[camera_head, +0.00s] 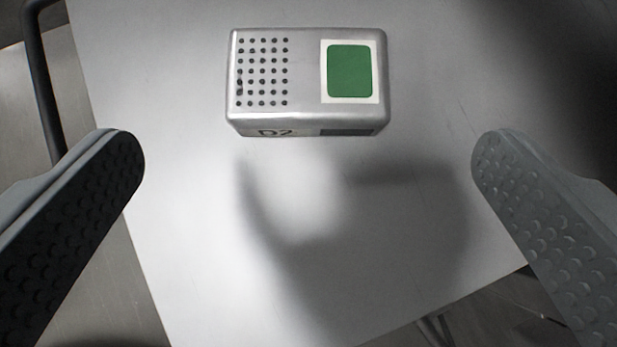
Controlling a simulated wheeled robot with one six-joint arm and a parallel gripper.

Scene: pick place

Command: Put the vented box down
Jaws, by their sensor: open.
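The vented box (306,82) is a silver metal box with a grid of dark holes on its left and a green square with a white border on its right. Its near side carries the marking "D2" and a dark patch. It rests on a pale table (190,240), in the upper middle of the view. My gripper (308,160) is wide open and empty. One grey, studded finger shows at each side of the picture, and the box lies beyond the fingertips, apart from both.
The table's left edge and its lower right edge show, with the floor beyond. A dark tubular frame (45,85) stands past the left edge. The tabletop in front of the box is clear, with my gripper's shadow across it.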

